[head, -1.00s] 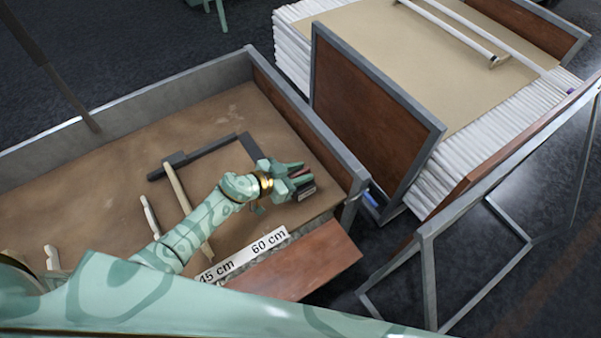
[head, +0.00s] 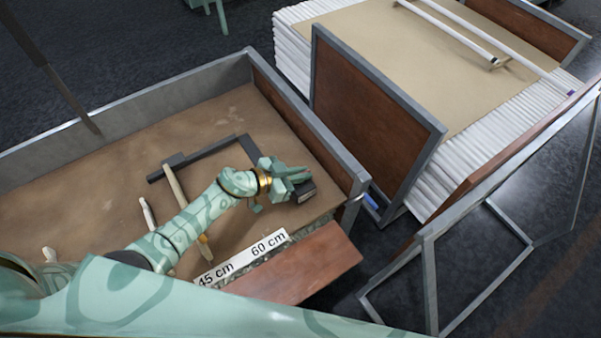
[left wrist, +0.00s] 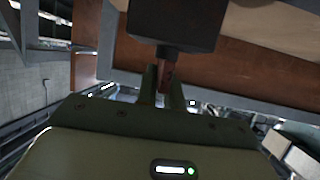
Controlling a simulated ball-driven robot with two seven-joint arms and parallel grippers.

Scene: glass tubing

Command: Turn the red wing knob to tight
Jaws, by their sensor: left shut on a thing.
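My left gripper (head: 294,180) reaches over the front right part of the tray to a small dark block (head: 307,193). In the left wrist view, the same dark block (left wrist: 175,22) is at the top, with a short reddish stem, the red wing knob (left wrist: 168,72), coming down from it. The two fingers of my left gripper (left wrist: 164,88) are shut on the knob from both sides. In the head view the fingers hide the knob. Its tight mark cannot be seen. My right gripper is not in view.
A dark angled bar (head: 205,157) and wooden-handled tools (head: 176,187) lie in the brown tray (head: 100,175). A white length scale (head: 243,257) runs along the front, beside a reddish board (head: 300,262). A rack of white tubes (head: 440,170) stands to the right.

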